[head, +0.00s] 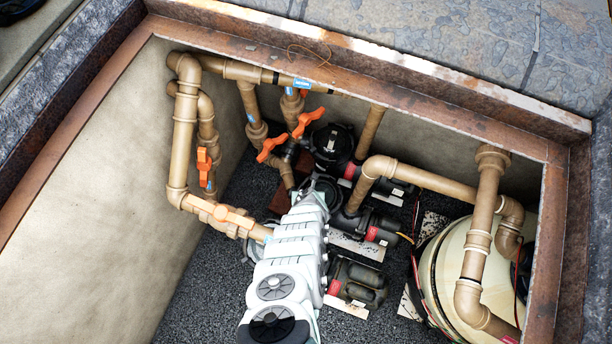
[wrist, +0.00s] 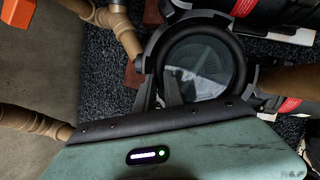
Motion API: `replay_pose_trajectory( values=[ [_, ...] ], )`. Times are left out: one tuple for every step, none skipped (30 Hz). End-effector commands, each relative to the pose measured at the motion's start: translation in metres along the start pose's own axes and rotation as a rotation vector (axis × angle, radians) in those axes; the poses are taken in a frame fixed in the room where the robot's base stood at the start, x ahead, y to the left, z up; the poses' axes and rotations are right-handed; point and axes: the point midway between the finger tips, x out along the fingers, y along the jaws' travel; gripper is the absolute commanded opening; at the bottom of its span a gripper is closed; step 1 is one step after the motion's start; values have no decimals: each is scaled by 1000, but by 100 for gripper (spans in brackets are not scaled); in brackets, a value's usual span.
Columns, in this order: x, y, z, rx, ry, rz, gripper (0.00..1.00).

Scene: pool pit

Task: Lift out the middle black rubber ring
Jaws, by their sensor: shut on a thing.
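The middle black rubber ring (wrist: 241,64) shows in the wrist view as a dark round band at the open top of the middle pump, around a grey, glassy-looking round area. My gripper (wrist: 161,88) reaches the near left side of this band, its two dark fingers shut on the ring's edge. Whether the ring is seated or slightly raised, I cannot tell. In the head view, the middle pump (head: 372,226) lies just right of my pale arm, which hides most of its round top and my fingers.
A pump with a black round lid (head: 331,142) stands behind, and another pump (head: 358,283) in front. Tan pipes with orange valve handles (head: 304,122) crowd the left and back. A cream tank (head: 450,268) fills the right. The rusty pit rim (head: 400,92) surrounds everything.

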Motion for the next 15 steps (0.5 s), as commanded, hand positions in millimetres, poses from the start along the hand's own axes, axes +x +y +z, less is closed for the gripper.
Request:
replay_pose_trajectory(
  values=[
    [-6,1,3,-1,0,0,0],
    [-8,1,4,-1,0,0,0],
    [-11,1,5,-1,0,0,0],
    [-13,1,6,-1,0,0,0],
    [-15,1,6,0,0,0,0],
    [-18,2,8,0,-1,0,0],
    [-20,2,8,1,0,0,0],
    [-22,2,9,1,0,0,0],
    [-24,2,10,0,0,0,0],
    [-26,2,11,0,0,0,0],
    [-28,2,12,0,0,0,0],
    [-31,2,13,0,0,0,0],
    [-32,3,14,0,0,0,0],
    [-34,3,14,0,0,0,0],
    [-35,3,15,1,0,0,0]
  ],
)
